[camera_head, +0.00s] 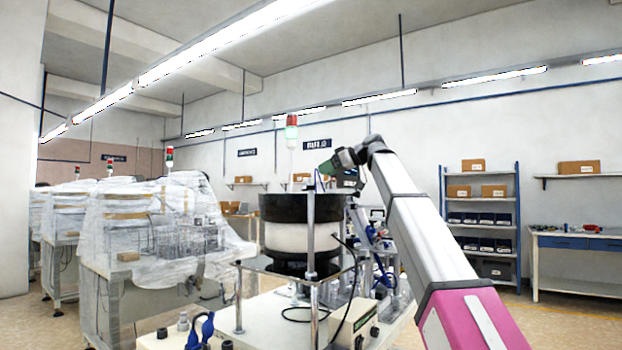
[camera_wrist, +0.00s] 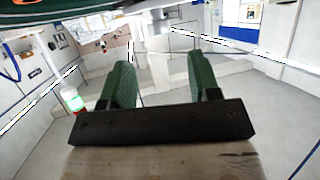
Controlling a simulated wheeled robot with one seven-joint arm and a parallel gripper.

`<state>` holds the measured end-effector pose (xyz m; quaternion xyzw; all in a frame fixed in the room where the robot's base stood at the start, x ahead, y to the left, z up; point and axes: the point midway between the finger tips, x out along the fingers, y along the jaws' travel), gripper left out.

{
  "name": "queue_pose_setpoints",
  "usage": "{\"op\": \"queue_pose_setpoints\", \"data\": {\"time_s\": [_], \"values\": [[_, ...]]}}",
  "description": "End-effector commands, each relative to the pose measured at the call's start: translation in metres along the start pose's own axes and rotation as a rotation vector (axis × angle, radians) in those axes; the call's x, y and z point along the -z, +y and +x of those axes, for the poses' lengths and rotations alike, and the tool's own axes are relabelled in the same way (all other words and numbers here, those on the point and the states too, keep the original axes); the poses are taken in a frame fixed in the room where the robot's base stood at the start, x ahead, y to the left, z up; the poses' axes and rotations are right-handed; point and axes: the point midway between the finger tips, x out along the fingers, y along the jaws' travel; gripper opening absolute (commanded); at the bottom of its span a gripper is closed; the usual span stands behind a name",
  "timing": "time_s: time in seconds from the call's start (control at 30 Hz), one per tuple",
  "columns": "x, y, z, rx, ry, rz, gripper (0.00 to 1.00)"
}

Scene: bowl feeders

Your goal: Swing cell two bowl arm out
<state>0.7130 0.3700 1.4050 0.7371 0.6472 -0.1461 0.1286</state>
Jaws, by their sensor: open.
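A bowl feeder with a black rim and white band (camera_head: 285,238) stands on a white machine bench in the head view. A thin upright metal post (camera_head: 311,225) stands in front of the bowl. I cannot tell a separate swing arm on the bowl for sure, nor which cell number this is. My gripper (camera_head: 335,165) is above the bowl's right side, apart from it as far as I can see. In the wrist view my gripper (camera_wrist: 158,68) has two green fingers spread apart with nothing between them.
A stack light (camera_head: 291,130) rises behind the bowl and also shows in the wrist view (camera_wrist: 72,98). A control box (camera_head: 354,324), cables and blue-handled clamps crowd the bench (camera_head: 270,315). Plastic-wrapped machines (camera_head: 150,225) stand left. A blue shelf rack (camera_head: 481,225) stands right.

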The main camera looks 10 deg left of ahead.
Motion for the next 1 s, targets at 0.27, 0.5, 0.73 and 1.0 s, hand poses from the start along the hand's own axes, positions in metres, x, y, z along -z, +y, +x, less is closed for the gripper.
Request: {"op": "queue_pose_setpoints", "data": {"time_s": [0.27, 0.5, 0.73, 1.0], "values": [[0.000, 0.000, 0.047, 0.001, -0.001, 0.001, 0.56], [-0.001, 0.001, 0.063, -0.002, -0.002, 0.001, 0.56], [-0.001, 0.000, 0.065, -0.002, -0.002, 0.001, 0.56], [0.000, 0.000, 0.065, -0.002, -0.001, 0.001, 0.00]]}}
